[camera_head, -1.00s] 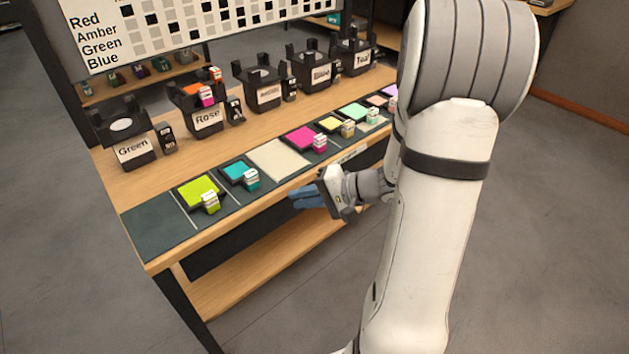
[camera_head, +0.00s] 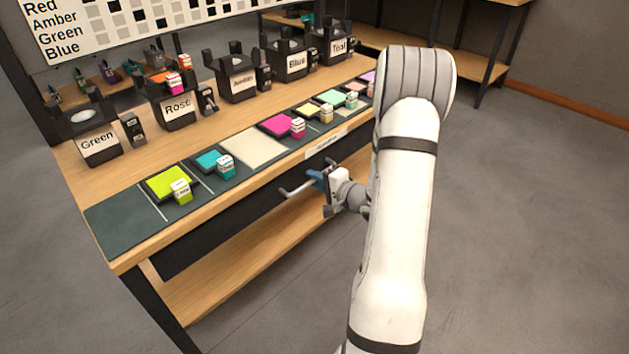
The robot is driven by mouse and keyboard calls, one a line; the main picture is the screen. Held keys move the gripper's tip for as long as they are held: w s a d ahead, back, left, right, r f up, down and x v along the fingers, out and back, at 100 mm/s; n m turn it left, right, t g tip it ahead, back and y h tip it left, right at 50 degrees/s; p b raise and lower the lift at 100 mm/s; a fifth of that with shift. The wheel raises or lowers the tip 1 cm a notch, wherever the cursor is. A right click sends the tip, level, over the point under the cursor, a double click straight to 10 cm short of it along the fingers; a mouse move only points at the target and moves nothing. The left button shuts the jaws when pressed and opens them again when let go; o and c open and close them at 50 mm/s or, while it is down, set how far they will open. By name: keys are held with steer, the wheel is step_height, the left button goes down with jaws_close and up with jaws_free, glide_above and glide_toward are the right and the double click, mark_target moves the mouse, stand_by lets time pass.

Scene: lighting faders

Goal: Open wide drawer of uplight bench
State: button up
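The uplight bench (camera_head: 215,212) is a wooden table with a dark strip of colour swatches along its front. Under its front edge is a dark drawer front (camera_head: 245,213). A pale grey bar handle (camera_head: 296,189) stands out in front of it. My wrist and arm hide the right part of the drawer front. No gap showing an open drawer is visible.
Filter holders labelled Green (camera_head: 97,142), Rose (camera_head: 177,108) and others stand on the benchtop. A lower wooden shelf (camera_head: 215,282) runs under the bench. Another bench (camera_head: 480,62) stands at the back right. The floor in front and to the right is clear.

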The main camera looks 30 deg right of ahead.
steer(key=shift+w+a, duration=0.1)
steer(key=shift+w, duration=0.15)
jaws_close()
steer(key=shift+s+f, duration=0.15)
